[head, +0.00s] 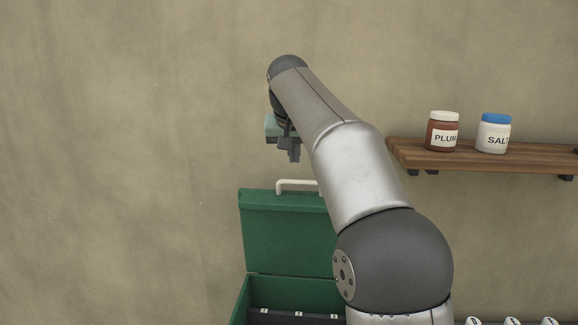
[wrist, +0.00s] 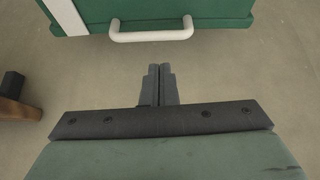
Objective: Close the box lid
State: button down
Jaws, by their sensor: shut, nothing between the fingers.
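A green box (head: 243,300) stands at the bottom centre of the head view, its near part cut off by the frame. Its green lid (head: 285,232) stands open and upright at the back, with a white handle (head: 296,184) on its top edge. My arm hides the lid's right part. My gripper (head: 294,158) is above the handle, apart from it. In the wrist view the fingers (wrist: 160,68) are shut together and empty. The lid's edge (wrist: 217,14) and its handle (wrist: 151,35) show at the top of that view, beyond the fingertips.
A wooden shelf (head: 490,158) on the wall at right carries a PLUM jar (head: 442,132) and a SALT jar (head: 493,135). Several white-topped lettered items (head: 512,321) show at the bottom right edge. The wall left of the box is bare.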

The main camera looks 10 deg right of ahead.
notch_tip(320, 180, up, 3)
jog(key=w, duration=0.2)
send_over(294, 193)
jog(key=shift+m+t, duration=0.3)
notch_tip(294, 193, down, 9)
jog(key=shift+w+r, duration=0.15)
jog(key=shift+r, duration=0.05)
jog(key=shift+s+f, duration=0.25)
jog(key=shift+f, duration=0.05)
jog(key=shift+s+a, duration=0.1)
jog(key=shift+s, duration=0.1)
jog(key=shift+b, duration=0.3)
